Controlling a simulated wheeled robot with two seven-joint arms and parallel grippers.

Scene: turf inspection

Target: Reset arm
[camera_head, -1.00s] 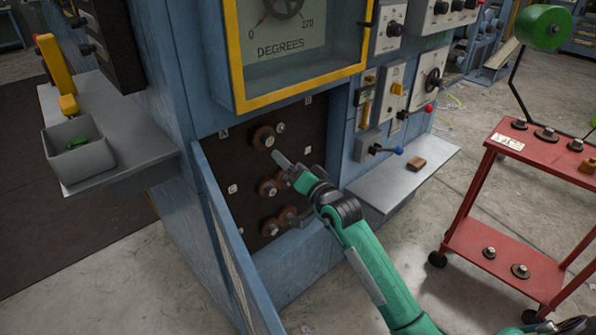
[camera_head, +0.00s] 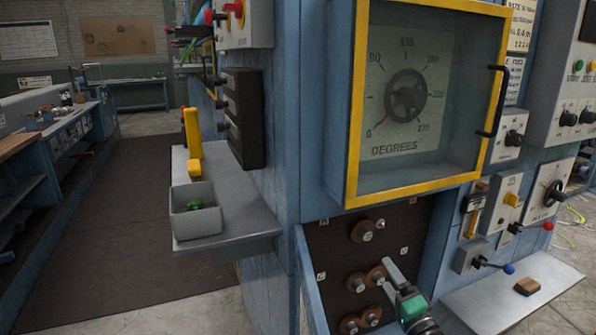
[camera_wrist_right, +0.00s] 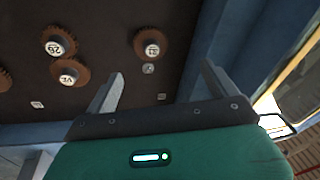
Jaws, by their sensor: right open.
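My right gripper (camera_head: 393,276) is in front of the dark gear panel (camera_head: 408,230), at the lower edge of the head view. In the right wrist view its two fingers (camera_wrist_right: 162,85) are apart with nothing between them. Several brown gears are on the panel: one (camera_head: 367,230) stands above the fingers, and others such as this gear (camera_head: 355,282) are to their left. The wrist view shows a gear marked 31 (camera_wrist_right: 152,45) beyond the fingers, apart from them. Most of my right arm is out of frame. My left gripper is not in view.
A yellow-framed dial box (camera_head: 350,120) with a handle is above the panel. A grey shelf (camera_head: 245,222) at left holds a bin (camera_head: 197,222) with green contents. Another shelf (camera_head: 490,305) with levers above is at right. The floor mat (camera_head: 130,220) is clear.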

